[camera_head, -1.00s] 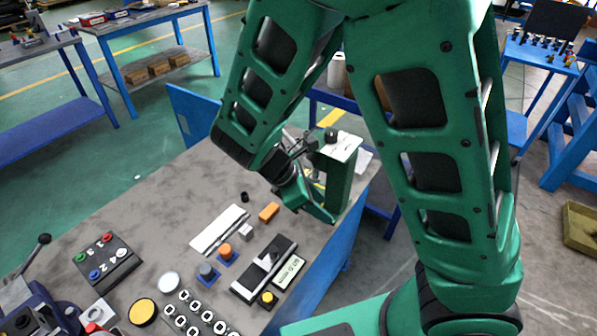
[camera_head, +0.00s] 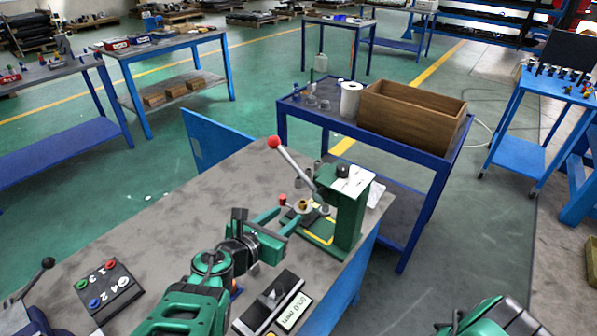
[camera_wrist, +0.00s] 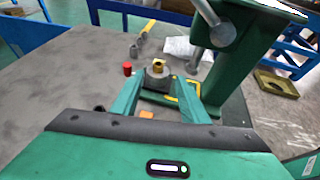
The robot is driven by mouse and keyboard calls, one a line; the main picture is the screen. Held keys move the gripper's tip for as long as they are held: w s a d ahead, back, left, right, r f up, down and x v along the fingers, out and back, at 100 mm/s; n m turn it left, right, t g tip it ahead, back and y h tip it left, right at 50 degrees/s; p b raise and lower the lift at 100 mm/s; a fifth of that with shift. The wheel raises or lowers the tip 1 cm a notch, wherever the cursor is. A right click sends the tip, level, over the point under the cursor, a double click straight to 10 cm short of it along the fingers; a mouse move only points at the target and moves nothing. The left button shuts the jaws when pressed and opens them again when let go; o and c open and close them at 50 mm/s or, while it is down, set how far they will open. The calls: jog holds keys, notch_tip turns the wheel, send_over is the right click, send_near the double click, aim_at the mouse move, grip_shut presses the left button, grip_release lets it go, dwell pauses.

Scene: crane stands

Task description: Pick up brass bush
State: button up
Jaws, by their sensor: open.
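The brass bush (camera_head: 303,204) sits upright on a grey round seat on the base of the green press (camera_head: 350,222), under its head. In the wrist view the brass bush (camera_wrist: 159,66) shows just ahead of the fingertips, near the middle. My gripper (camera_head: 292,213) is open, low over the bench and left of the press, with its fingers pointing at the bush. In the wrist view my gripper (camera_wrist: 159,80) has a finger on each side of the line to the bush.
The press lever with a red knob (camera_head: 274,143) slants above the bush. A small red piece (camera_wrist: 127,69) stands left of the seat. An orange block (camera_wrist: 147,114) lies below the gripper. A blue table with a wooden box (camera_head: 412,115) stands behind.

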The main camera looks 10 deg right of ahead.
aim_at(302, 203)
jog(key=shift+x, duration=5.25)
jog(key=shift+a+f, duration=0.15)
jog(key=shift+a, duration=0.05)
jog(key=shift+c, duration=0.2)
grip_shut()
